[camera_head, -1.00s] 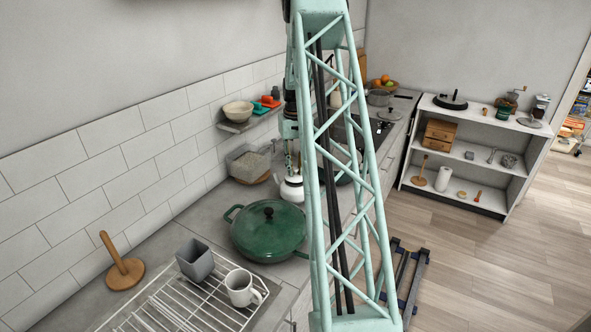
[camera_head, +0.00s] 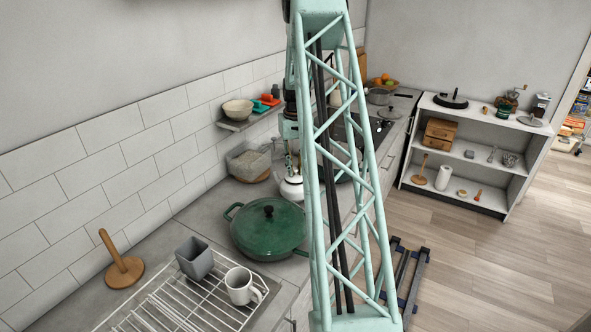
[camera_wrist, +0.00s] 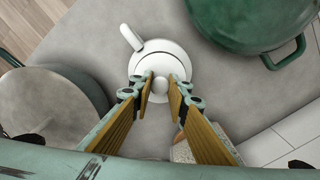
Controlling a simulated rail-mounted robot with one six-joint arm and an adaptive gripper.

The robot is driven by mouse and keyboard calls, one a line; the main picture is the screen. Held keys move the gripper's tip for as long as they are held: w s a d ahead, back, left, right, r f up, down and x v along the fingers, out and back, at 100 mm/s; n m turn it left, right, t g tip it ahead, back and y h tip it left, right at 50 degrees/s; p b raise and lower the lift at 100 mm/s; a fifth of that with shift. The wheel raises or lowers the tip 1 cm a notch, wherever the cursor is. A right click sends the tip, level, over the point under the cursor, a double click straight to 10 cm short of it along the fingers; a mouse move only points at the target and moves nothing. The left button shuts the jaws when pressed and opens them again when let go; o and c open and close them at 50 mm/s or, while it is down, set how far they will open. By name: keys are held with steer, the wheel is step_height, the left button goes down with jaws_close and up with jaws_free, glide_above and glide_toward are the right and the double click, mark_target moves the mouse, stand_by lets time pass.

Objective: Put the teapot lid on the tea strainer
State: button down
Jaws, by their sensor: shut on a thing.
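The white teapot (camera_wrist: 131,37) stands on the grey counter; the wrist view shows it from above, with one part sticking out at the upper left. It is partly hidden in the head view (camera_head: 291,190). The white round lid (camera_wrist: 160,62) is in the middle of the wrist view, over the teapot. My gripper (camera_wrist: 161,82) is shut on the lid's round knob, one finger on each side. I cannot tell whether the lid is seated or slightly raised. A small mesh-like item (camera_head: 510,160) on the white shelf may be the tea strainer; it is too small to be sure.
A green lidded pot (camera_head: 268,229) stands close to the teapot. A clear container (camera_head: 249,163) is beside the wall. A dish rack with a grey cup (camera_head: 194,258) and a white mug (camera_head: 241,287) is nearer. The white shelf (camera_head: 480,118) stands across open floor.

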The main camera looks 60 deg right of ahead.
steer(key=shift+f, duration=0.3)
stand_by(0.8)
stand_by(0.3)
steer(key=c, duration=2.4)
jaws_free()
steer(key=shift+o, duration=0.6)
steer(key=shift+o, duration=0.8)
steer(key=shift+r, duration=0.15)
steer(key=shift+r+p, duration=1.05)
steer(key=shift+r, duration=2.3)
steer(key=shift+r, duration=0.1)
